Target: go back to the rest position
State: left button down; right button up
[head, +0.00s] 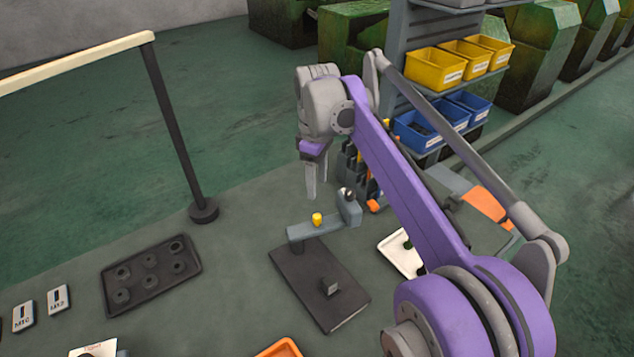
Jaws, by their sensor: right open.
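My right arm, purple and grey, comes in from the lower right and reaches over the table. My right gripper (316,187) hangs with its fingers pointing down, open, with nothing seen between them. It shows above and behind a grey fixture (323,226) that carries a small yellow piece (317,219). The fingertips look apart from the fixture. My left gripper is not in view.
A black tray (151,275) with round recesses is at left, near labelled cards (58,299). A white tray (399,255) is partly hidden by my arm. A shelf rack with yellow bins (435,70) and blue bins (425,132) stands behind.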

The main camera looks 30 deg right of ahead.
jog(key=shift+a, duration=0.1)
jog(key=s+a+f+m+t, duration=0.2)
jog(key=s+a+f, duration=0.1)
jog(key=s+f, duration=0.2)
jog(key=s+a+f+m+t, duration=0.2)
jog(key=s+a+f, duration=0.2)
jog(key=s+f, duration=0.2)
jog(key=s+a+f+m+t, duration=0.1)
jog(key=s+a+f+m, duration=0.2)
jog(key=s+f, duration=0.3)
jog(key=shift+s+a+t, duration=0.4)
jog(key=shift+s+a, duration=0.3)
jog(key=shift+s, duration=0.2)
